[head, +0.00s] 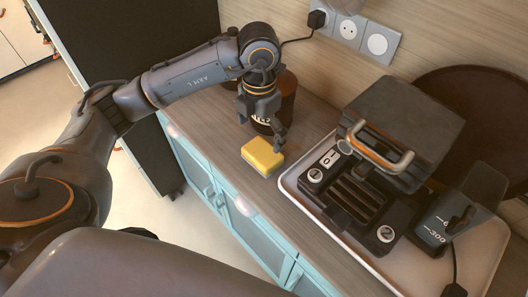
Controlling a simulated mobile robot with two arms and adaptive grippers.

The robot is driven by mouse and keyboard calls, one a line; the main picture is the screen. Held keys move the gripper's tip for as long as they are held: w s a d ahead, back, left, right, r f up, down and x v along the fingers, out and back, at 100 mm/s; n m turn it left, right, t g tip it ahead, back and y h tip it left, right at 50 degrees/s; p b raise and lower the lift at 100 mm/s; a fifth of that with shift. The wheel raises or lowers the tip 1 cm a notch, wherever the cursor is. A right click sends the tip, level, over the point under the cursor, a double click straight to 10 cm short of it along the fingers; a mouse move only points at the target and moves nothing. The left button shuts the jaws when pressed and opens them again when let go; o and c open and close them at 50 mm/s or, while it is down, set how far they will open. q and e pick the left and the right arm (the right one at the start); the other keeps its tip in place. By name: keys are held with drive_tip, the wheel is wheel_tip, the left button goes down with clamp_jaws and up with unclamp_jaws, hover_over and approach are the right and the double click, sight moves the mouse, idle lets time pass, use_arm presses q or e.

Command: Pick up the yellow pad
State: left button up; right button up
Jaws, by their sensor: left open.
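The yellow pad (262,155) is a small yellow block, like a sponge. It lies on the wooden countertop near its front edge, left of the tray. My left gripper (263,138) points down just above and behind the pad, with its fingers apart. No pad is between the fingers as far as I can see; whether a fingertip touches the pad I cannot tell. My right gripper is not in view.
A black grill (375,155) stands on a white tray (300,190) to the right. A dark jar (288,96) stands behind the gripper. A grey measuring cup (450,215) is at the right. Teal cabinets (235,210) lie below the counter (225,150). Sockets (348,30) are on the wall.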

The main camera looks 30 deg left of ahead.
sight(260, 153)
use_arm(q)
wheel_tip(260, 153, down, 3)
drive_tip(key=shift+r, duration=0.15)
drive_tip(key=shift+f, duration=0.55)
wheel_tip(260, 153, down, 4)
drive_tip(key=shift+s+f+p, duration=0.1)
drive_tip(key=shift+f+p, duration=0.05)
drive_tip(key=shift+p, duration=0.95)
drive_tip(key=shift+f, duration=0.25)
drive_tip(key=c, duration=0.7)
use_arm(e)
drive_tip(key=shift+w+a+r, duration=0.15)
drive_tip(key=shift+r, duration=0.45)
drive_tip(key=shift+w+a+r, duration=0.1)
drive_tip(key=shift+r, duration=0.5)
